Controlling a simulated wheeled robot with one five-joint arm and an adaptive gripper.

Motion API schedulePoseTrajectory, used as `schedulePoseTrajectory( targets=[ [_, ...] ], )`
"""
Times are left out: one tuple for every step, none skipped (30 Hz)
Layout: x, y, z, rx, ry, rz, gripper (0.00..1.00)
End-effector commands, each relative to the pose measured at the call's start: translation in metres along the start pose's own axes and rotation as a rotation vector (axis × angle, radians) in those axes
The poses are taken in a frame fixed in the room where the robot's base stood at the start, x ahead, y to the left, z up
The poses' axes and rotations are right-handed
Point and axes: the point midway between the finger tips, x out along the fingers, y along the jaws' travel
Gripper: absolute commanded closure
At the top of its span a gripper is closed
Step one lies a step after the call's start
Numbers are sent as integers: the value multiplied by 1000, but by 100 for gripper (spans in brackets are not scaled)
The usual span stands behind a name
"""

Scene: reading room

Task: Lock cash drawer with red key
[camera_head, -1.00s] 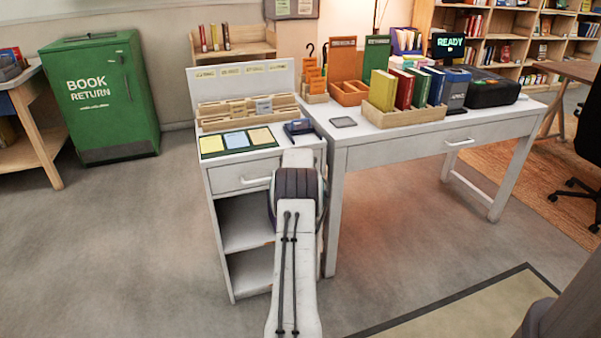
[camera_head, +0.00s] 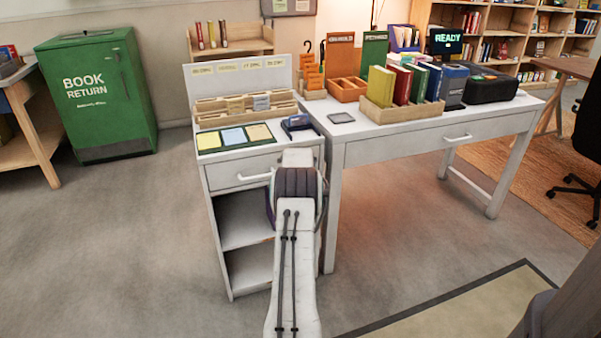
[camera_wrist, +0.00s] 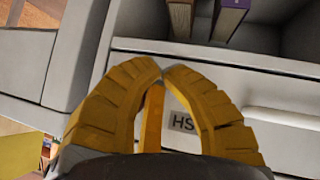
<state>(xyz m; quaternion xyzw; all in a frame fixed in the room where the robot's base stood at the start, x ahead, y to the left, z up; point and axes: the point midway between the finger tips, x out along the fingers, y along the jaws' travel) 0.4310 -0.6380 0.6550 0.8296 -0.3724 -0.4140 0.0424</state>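The white cabinet with a drawer (camera_head: 236,176) and a bar handle stands left of the desk in the head view. The wrist view shows a white drawer front (camera_wrist: 215,80) with a small label (camera_wrist: 183,122) reading "HS" and part of a pale handle (camera_wrist: 283,117). My gripper (camera_wrist: 161,70) has yellow ribbed fingers with their tips almost meeting, close in front of this drawer front. A narrow orange-yellow bar shows between the fingers; I cannot tell if it belongs to the gripper. My arm hides the gripper in the head view. I see no red key.
A white desk (camera_head: 400,152) adjoins the cabinet on the right and carries a book tray (camera_head: 410,112) and a black case. A green book return (camera_head: 100,95) stands at the left. Book ends (camera_wrist: 203,15) show above the drawer front in the wrist view. The floor at the front left is clear.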

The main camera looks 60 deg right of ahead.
Motion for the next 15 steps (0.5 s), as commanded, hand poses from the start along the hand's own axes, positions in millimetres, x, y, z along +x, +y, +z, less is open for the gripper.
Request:
schedulePoseTrajectory(
  targets=[
    [-1,1,-1,0,3,2,100],
    [-1,1,-2,0,3,2,100],
    [-1,1,-2,0,3,2,100],
    [-1,1,-2,0,4,2,100],
    [-1,1,-2,0,4,2,100],
    [-1,1,-2,-1,4,2,100],
    [-1,1,-3,-1,5,2,100],
    [-2,1,-3,-1,5,2,100],
    [-2,1,-4,-1,5,2,100],
    [-2,1,-4,-1,5,2,100],
    [-3,2,-5,-1,6,2,100],
    [-4,2,-6,-1,6,2,100],
    [-5,3,-6,-1,6,3,100],
    [-5,3,-7,-1,7,3,100],
    [-6,4,-8,-1,7,3,100]
  ],
)
